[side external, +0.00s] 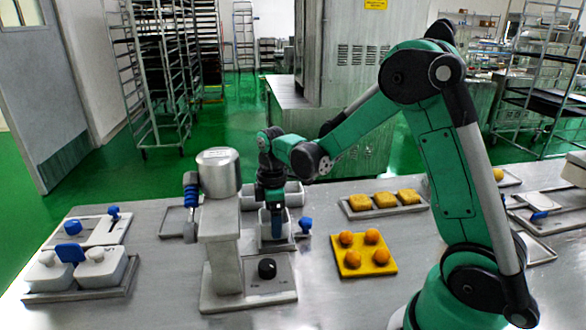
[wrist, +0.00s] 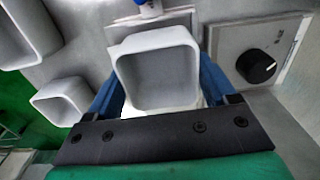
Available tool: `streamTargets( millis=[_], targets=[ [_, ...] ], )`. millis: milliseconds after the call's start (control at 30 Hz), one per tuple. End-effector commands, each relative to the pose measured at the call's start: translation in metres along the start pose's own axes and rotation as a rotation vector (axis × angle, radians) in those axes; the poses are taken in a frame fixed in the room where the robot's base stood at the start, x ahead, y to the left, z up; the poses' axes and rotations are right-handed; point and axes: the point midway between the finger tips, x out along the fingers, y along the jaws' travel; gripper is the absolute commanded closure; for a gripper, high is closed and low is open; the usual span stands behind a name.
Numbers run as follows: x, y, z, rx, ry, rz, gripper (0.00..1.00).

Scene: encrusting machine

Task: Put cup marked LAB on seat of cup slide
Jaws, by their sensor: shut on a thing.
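My gripper (side external: 271,224) points down beside the grey machine head, with its blue fingers shut on a white square cup (side external: 264,217). In the wrist view the cup (wrist: 158,68) is upright, open-topped and empty between the fingers. No marking shows on its visible faces, so I cannot read LAB. The cup slide, a grey plate (wrist: 188,22) with a blue knob (wrist: 149,8), lies under and beside the cup; its knob also shows in the side view (side external: 305,223). The seat is hidden by the cup and fingers. I cannot tell whether the cup touches it.
Two other pale containers (wrist: 28,30) (wrist: 62,101) stand near the held cup. A black dial (wrist: 256,66) is on a panel close by. The machine column (side external: 221,245) stands left of my gripper. A yellow board (side external: 362,262) with orange balls lies to the right.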

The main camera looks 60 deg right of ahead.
Motion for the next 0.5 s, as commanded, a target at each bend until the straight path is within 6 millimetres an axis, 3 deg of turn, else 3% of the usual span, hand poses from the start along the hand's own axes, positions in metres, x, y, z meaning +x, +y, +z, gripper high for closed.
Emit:
streamTargets(
  millis=[500],
  targets=[
    [0.0047, 0.0000, 0.0000, 0.000, 0.000, 0.000, 0.81]
  ],
)
